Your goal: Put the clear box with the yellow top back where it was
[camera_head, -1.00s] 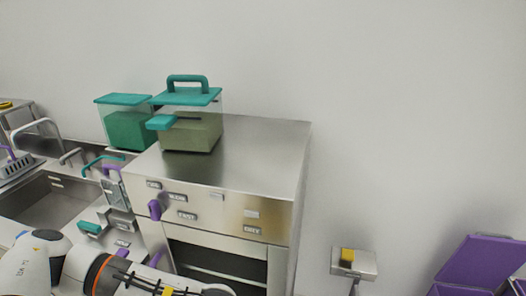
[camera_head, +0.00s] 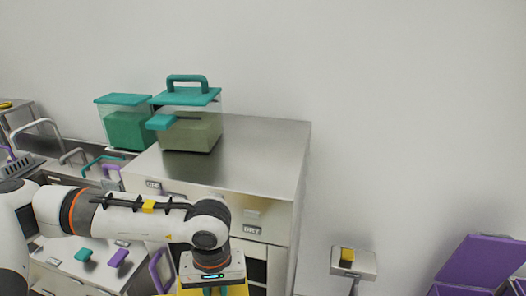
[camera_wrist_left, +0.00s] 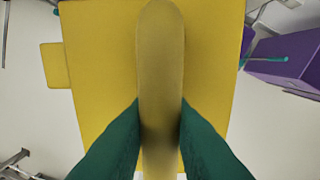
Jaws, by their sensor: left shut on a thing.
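The yellow top of the box (camera_wrist_left: 105,60) fills the middle of the left wrist view, with a raised yellow handle (camera_wrist_left: 160,50) along its centre. A piece of the yellow top (camera_head: 238,290) also shows at the bottom edge of the head view. My left gripper (camera_wrist_left: 160,125) has its green fingers shut on the handle, one on each side. In the head view the left gripper (camera_head: 214,291) points down in front of the steel cabinet, lower than its top. The clear walls of the box are hidden beneath its top. My right gripper is not in view.
The steel cabinet (camera_head: 262,150) has a bare top on its right side. Two clear boxes with teal tops, one larger (camera_head: 187,97) and one smaller (camera_head: 123,99), stand to the left. A purple bin (camera_head: 482,262) is at lower right.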

